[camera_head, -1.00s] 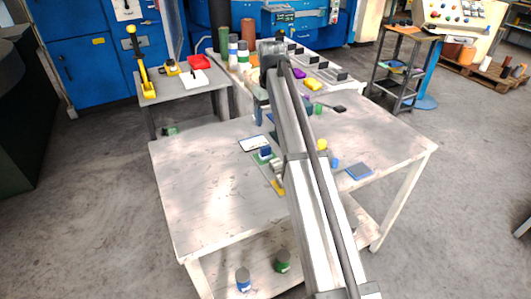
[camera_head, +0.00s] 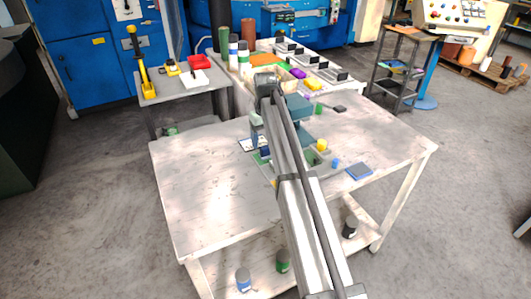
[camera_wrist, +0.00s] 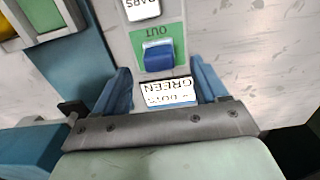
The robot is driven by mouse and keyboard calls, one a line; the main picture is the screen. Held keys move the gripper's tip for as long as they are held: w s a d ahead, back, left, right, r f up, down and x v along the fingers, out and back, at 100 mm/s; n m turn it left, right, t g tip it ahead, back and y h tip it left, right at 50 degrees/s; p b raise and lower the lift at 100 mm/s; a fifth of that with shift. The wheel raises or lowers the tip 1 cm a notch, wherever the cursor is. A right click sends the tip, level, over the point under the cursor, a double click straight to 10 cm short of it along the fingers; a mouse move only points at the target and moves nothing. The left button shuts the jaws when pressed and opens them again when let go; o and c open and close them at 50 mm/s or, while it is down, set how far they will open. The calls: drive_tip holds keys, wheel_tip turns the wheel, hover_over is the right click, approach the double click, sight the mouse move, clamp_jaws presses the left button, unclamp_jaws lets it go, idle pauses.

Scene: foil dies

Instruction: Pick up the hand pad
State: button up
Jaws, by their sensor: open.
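A small blue block (camera_wrist: 159,55), seemingly the hand pad, sits on a green patch marked OUT (camera_wrist: 163,34). In the head view the block (camera_head: 265,153) is partly hidden by my arm. In the head view my gripper (camera_head: 257,137) is low over the far middle of the table.
A teal press (camera_head: 298,105) with a yellow knob (camera_head: 321,145) stands close to the right of my gripper. A flat blue pad (camera_head: 359,171) lies at the right. The left part of the table (camera_head: 205,185) is clear. Bottles and trays stand behind.

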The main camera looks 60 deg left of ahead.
sight(266, 146)
drive_tip(key=shift+w+f, duration=0.1)
drive_tip(key=shift+f, duration=2.3)
drive_tip(key=shift+c, duration=0.3)
drive_tip(key=c, duration=1)
drive_tip(key=shift+r, duration=0.1)
wheel_tip(266, 146, up, 10)
drive_tip(key=shift+f, duration=0.1)
